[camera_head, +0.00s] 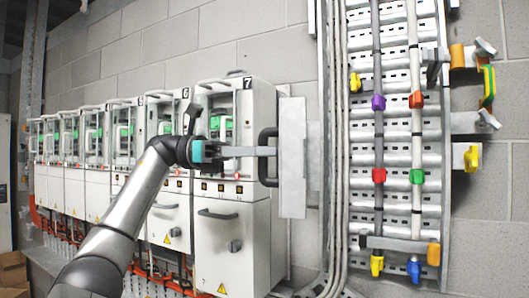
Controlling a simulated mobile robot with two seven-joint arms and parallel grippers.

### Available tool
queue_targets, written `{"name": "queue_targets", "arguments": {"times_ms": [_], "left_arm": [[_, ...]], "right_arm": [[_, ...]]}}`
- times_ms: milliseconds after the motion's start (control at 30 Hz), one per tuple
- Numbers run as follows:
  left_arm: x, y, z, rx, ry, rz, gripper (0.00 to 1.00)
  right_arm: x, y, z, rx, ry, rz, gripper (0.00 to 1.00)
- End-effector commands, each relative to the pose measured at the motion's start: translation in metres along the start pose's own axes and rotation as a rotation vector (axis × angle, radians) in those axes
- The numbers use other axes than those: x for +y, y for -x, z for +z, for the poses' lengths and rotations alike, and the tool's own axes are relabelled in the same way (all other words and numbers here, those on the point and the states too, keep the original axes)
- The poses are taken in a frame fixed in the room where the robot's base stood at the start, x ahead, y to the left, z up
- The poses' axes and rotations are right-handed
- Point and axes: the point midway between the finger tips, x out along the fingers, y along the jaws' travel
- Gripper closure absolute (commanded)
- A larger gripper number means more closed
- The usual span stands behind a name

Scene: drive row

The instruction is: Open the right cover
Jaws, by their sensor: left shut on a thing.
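A row of light grey drive cabinets runs along the wall, and the cabinet marked 7 (217,240) is the nearest. A flat grey panel (292,190), which looks like the right cover, stands upright at the right side of that cabinet. A black bar handle (267,177) is on the panel's left side. My left gripper (268,151) reaches across the front of cabinet 7, and its fingers are shut on the black handle. The fingers hide the middle of the handle. I cannot tell how far the panel stands open. My right gripper is not in view.
Grey vertical pipes (336,150) run just right of the panel. Beyond them is a slotted metal cable rack (397,140) with coloured clamps. Yellow and orange fittings (457,57) stick out at the far right. Cartons (12,270) stand at the lower left.

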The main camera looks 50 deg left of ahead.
Motion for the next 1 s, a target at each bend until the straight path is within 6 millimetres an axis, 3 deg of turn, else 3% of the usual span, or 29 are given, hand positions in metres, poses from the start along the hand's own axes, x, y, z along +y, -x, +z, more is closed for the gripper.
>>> {"name": "queue_targets", "arguments": {"times_ms": [533, 567, 800, 1000], "left_arm": [[0.0010, -0.0001, -0.0019, 0.006, 0.004, 0.003, 1.00], [0.0010, -0.0001, -0.0019, 0.006, 0.004, 0.003, 0.77], [0.0008, 0.0000, -0.0012, 0.003, 0.003, 0.003, 0.50], [0.0007, 0.0000, -0.0008, 0.002, 0.002, 0.002, 0.48]], "right_arm": [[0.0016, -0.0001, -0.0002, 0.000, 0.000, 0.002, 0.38], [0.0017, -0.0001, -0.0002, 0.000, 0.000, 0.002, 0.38], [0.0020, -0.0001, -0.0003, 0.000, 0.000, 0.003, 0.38], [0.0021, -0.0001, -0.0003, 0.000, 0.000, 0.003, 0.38]]}}
